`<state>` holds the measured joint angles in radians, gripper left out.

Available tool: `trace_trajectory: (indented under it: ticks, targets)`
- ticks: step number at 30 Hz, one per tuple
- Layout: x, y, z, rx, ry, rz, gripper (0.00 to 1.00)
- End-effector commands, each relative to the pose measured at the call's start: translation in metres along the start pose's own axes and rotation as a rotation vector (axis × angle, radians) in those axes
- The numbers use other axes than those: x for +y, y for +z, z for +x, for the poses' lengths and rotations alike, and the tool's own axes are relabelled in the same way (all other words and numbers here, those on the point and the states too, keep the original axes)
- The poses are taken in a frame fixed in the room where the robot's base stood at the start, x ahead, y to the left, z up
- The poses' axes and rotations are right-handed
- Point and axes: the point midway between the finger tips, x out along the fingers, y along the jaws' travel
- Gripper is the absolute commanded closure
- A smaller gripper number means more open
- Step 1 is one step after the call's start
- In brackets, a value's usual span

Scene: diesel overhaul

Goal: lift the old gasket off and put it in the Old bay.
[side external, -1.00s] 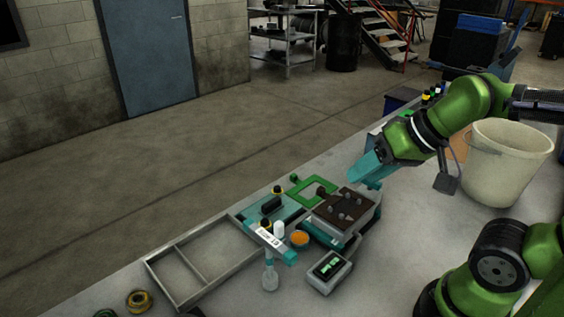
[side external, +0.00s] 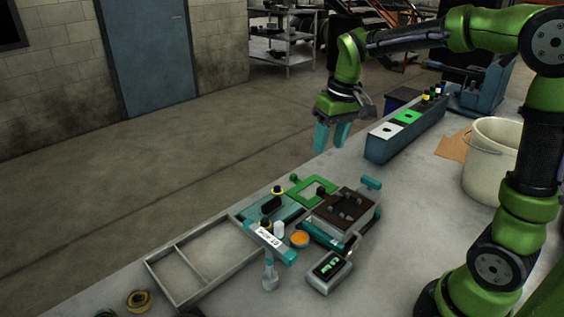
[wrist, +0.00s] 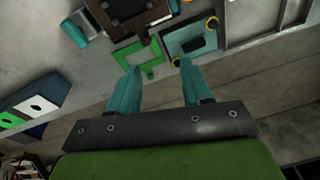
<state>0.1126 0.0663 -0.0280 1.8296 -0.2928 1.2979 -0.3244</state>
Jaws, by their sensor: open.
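A dark brown gasket, which I take for the old one (side external: 346,205), lies on top of a grey block (side external: 350,232), with several pegs or bolts standing up through it. In the wrist view the brown gasket (wrist: 112,22) is at the top, partly cut off by the frame edge. My gripper (side external: 332,150) is open and empty, with teal fingers pointing down. It is up in the air, beyond the block. In the wrist view my gripper (wrist: 160,70) points towards a green gasket frame (wrist: 150,62). I cannot read any Old bay label.
A grey two-compartment tray (side external: 177,245) is empty at the left. A teal plate (side external: 285,213) and the green frame (side external: 295,187) lie beside the block. A bottle, orange bowl (side external: 299,239) and meter (side external: 330,270) stand in front. A long bin box (side external: 400,140) and white bucket (side external: 490,165) are right.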

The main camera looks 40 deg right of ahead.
Motion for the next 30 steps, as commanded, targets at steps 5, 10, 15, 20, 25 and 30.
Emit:
trace_trajectory:
  ticks: [5, 10, 15, 20, 25, 30]
  targets:
    - [0.018, -0.041, 0.009, -0.113, 0.055, -0.110, 0.51]
    - [0.020, -0.044, -0.006, -0.145, 0.061, -0.194, 0.51]
    - [0.021, -0.038, 0.017, -0.155, 0.056, -0.208, 0.51]
    - [0.023, -0.033, 0.052, -0.155, 0.055, -0.207, 0.51]
    - [0.025, -0.028, 0.086, -0.153, 0.055, -0.206, 0.51]
    - [0.027, -0.025, 0.105, -0.150, 0.056, -0.206, 0.51]
